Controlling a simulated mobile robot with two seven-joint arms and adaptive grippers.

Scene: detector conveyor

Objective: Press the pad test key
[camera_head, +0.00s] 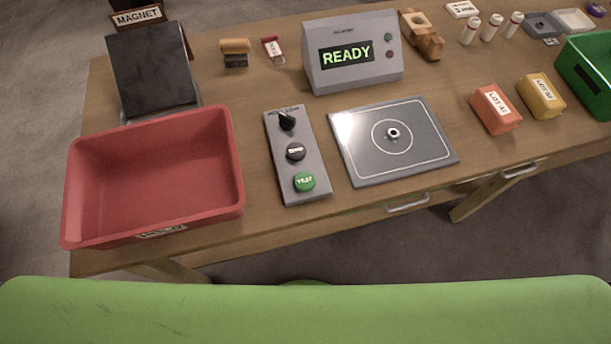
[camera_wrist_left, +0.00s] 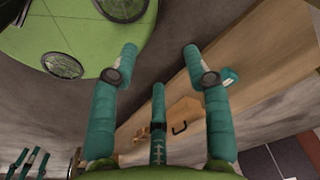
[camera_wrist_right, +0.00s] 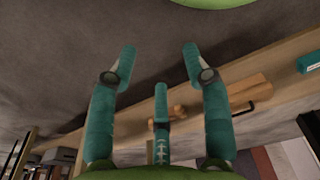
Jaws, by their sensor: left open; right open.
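The green test key (camera_head: 305,181) is the lowest control on a grey control strip (camera_head: 313,187) on the table in the head view. The display box (camera_head: 352,80) behind reads READY. Neither gripper shows in the head view. My left gripper (camera_wrist_left: 158,52) is open and empty in its wrist view. My right gripper (camera_wrist_right: 160,52) is open and empty too.
A red bin (camera_head: 208,208) stands left of the strip. Orange (camera_head: 504,119) and yellow (camera_head: 528,95) lot packs and a green bin (camera_head: 572,70) are at the right. A dark slanted plate (camera_head: 150,70) stands behind the red bin. The table's front edge runs below the strip.

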